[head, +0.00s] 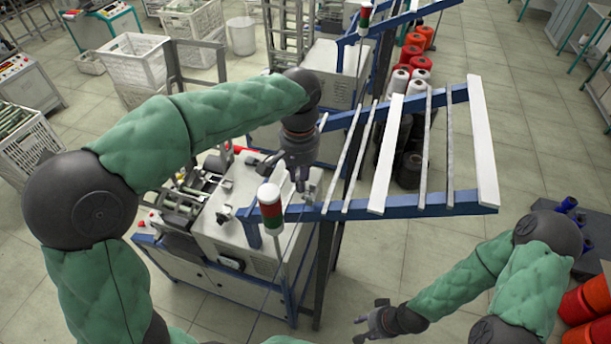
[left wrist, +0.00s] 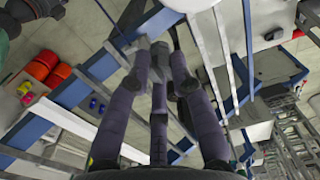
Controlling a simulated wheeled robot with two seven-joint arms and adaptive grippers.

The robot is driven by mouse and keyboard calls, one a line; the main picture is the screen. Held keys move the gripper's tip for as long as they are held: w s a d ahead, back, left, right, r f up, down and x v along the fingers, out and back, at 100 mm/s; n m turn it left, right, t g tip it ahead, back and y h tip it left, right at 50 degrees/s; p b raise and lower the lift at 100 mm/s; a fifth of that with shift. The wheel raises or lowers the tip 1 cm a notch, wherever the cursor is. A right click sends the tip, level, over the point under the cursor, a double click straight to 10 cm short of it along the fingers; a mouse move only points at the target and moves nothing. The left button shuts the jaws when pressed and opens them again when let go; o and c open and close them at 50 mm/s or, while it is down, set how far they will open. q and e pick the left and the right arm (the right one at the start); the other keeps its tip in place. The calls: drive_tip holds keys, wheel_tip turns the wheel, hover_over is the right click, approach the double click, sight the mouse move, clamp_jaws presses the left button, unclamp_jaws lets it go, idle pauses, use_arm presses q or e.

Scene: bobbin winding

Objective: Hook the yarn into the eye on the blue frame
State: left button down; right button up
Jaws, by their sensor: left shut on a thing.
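The blue frame (head: 420,204) with white slats reaches out over the winding machine (head: 240,215). It also crosses the left wrist view as a diagonal beam (left wrist: 98,68). My left gripper (head: 301,186) points down at the near left end of the frame, over the machine top. Its fingers (left wrist: 160,52) are drawn together, and what they hold is too small to make out, apparently yarn. A thin dark line that looks like yarn (head: 276,273) runs from below this gripper down to the bottom edge. The eye cannot be made out. My right gripper (head: 364,322) is open and empty, low in front.
A red, white and green signal lamp (head: 270,208) stands close beside my left gripper. Yarn cones (head: 401,80) stand on the floor behind the frame. Red and orange spools (head: 588,303) lie at the lower right. The floor right of the machine is mostly clear.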

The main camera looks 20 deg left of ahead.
use_arm(q)
drive_tip(key=shift+a+r, duration=0.1)
drive_tip(key=shift+a, duration=1.15)
drive_tip(key=shift+r, duration=0.1)
drive_tip(key=r+p, duration=0.2)
drive_tip(key=a+r+p, duration=0.1)
drive_tip(key=r, duration=0.1)
drive_tip(key=shift+r+p, duration=0.25)
drive_tip(key=shift+p, duration=0.15)
